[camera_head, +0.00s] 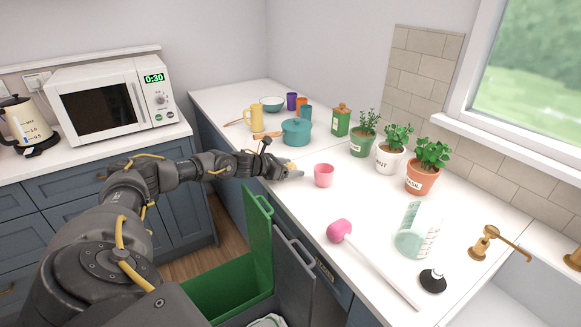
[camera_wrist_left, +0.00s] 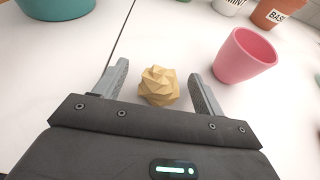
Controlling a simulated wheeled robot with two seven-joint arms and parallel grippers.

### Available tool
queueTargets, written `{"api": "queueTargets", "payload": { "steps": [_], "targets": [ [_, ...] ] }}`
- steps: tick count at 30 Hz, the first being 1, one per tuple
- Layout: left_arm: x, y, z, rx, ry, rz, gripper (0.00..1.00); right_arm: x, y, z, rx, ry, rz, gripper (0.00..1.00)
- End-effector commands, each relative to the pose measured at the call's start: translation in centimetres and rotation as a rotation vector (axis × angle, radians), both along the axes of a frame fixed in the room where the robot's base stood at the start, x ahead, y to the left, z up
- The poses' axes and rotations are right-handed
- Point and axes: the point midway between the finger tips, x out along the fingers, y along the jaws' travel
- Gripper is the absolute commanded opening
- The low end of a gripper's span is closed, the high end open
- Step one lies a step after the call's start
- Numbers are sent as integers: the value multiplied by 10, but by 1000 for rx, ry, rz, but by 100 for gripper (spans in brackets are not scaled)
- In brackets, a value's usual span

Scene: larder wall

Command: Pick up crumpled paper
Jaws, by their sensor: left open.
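The crumpled paper (camera_wrist_left: 159,86) is a tan, faceted ball on the white counter in the left wrist view. It lies between the two grey fingers of my left gripper (camera_wrist_left: 158,88), with gaps showing on both sides. The gripper is open. In the head view my left gripper (camera_head: 290,172) reaches over the counter from the left, just left of the pink cup (camera_head: 324,176), and the paper is mostly hidden there. The pink cup also shows in the left wrist view (camera_wrist_left: 244,56), right of the right-hand finger. My right gripper is not in view.
A teal pot (camera_head: 296,132) stands behind the gripper, with potted herbs (camera_head: 391,160) to the right. A pink-headed tool (camera_head: 340,231) and a clear measuring jug (camera_head: 416,232) are nearer. An open green bin (camera_head: 232,292) is below the counter edge.

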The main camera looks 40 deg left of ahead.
Motion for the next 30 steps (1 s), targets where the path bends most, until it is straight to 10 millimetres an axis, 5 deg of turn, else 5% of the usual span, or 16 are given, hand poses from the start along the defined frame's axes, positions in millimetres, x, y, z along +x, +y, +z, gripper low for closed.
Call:
{"api": "queueTargets", "payload": {
  "steps": [5, 16, 30],
  "targets": [
    [0, 0, 0, 0, 1, 0, 69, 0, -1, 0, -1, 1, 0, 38],
    [-1, 0, 0, 0, 1, 0, 22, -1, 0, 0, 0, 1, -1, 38],
    [0, 1, 4, 0, -1, 1, 21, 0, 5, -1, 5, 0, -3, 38]
  ]
}}
